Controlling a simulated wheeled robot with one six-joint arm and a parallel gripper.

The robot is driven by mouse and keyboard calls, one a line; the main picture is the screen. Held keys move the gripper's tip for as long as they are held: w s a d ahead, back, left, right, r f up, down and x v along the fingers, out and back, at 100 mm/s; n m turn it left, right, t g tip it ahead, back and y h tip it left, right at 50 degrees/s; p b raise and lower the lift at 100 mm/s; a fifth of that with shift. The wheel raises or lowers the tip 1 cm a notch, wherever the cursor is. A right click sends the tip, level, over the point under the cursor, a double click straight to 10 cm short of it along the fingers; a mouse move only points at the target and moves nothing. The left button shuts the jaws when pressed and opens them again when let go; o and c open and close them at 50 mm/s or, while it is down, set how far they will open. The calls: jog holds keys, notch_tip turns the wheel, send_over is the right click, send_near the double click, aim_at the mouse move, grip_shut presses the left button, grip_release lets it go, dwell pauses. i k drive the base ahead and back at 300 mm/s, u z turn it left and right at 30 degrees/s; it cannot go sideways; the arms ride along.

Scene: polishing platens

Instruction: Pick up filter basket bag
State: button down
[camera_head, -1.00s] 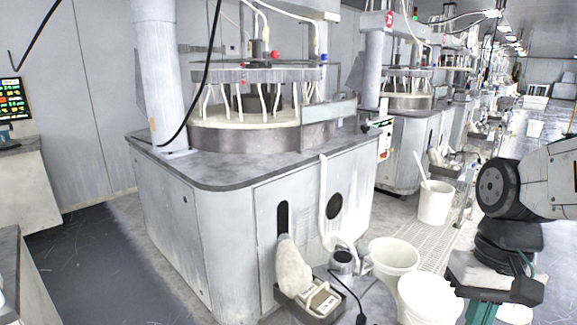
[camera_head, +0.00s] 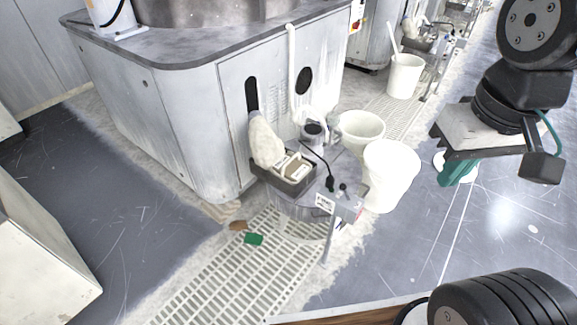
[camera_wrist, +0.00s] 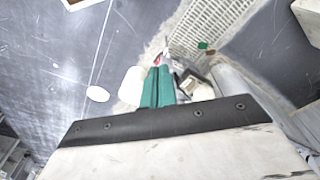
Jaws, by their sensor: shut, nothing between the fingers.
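A cream, lumpy bag (camera_head: 265,140), which looks like the filter basket bag, stands upright in the dark tray (camera_head: 292,186) beside the machine cabinet. The front part of the tray holds a pale frame-like object. My gripper (camera_head: 458,172) is at the right of the head view, clear of the bag and well to its right. Its green fingers are together with nothing between them. In the wrist view the shut fingers (camera_wrist: 157,86) point toward the tray area. Pale shapes beside them there are too small to identify surely as the bag.
A small control box (camera_head: 340,207) and a black cable are close in front. A grated floor strip (camera_head: 235,275) lies before them. Open floor lies left and right.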

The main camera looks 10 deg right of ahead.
aim_at(291, 168)
jog(key=u, duration=0.55)
jog(key=k, duration=0.65)
jog(key=i, duration=0.5)
jog(key=z, duration=0.55)
jog(key=i, duration=1.05)
jog(key=u, duration=0.85)
